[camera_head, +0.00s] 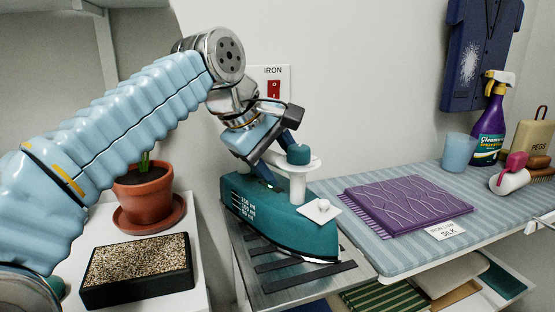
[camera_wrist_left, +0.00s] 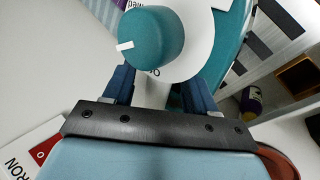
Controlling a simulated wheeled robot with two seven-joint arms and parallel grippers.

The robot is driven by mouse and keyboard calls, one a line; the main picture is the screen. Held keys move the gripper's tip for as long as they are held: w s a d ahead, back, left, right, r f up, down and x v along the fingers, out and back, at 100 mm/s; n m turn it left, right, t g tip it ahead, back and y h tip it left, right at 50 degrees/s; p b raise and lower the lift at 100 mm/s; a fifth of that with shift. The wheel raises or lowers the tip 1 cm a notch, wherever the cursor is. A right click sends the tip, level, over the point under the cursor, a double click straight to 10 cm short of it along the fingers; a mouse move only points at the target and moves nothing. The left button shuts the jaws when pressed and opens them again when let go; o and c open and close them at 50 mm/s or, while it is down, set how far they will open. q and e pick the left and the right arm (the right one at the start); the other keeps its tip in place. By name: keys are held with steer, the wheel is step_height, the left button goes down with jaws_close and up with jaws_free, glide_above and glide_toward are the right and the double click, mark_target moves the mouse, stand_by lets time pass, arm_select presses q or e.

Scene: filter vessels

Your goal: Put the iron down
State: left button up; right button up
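The teal iron (camera_head: 285,224) with a white handle post and a teal dial (camera_head: 298,154) lies level, soleplate down, on the dark-slatted metal rest (camera_head: 265,285), its tip to the right. I see no clear gap under it. My left gripper (camera_head: 276,163) is at the back of the handle, close to the dial, tilted down. In the left wrist view the dial (camera_wrist_left: 150,44) and its white plate are close ahead, and the fingers (camera_wrist_left: 160,88) stand apart beside them. Whether the fingers press on the handle is hidden. My right gripper is not in view.
A striped ironing board (camera_head: 400,255) at the right bears a folded purple cloth (camera_head: 405,203), a blue cup (camera_head: 458,152) and a spray bottle (camera_head: 488,130). A potted plant (camera_head: 143,190) and a dark-framed speckled pad (camera_head: 138,268) stand left. A red switch (camera_head: 273,90) is behind.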

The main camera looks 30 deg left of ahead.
arm_select(q)
steer(key=v, duration=0.7)
steer(key=shift+s+r, duration=0.2)
steer(key=shift+r, duration=0.05)
stand_by(0.5)
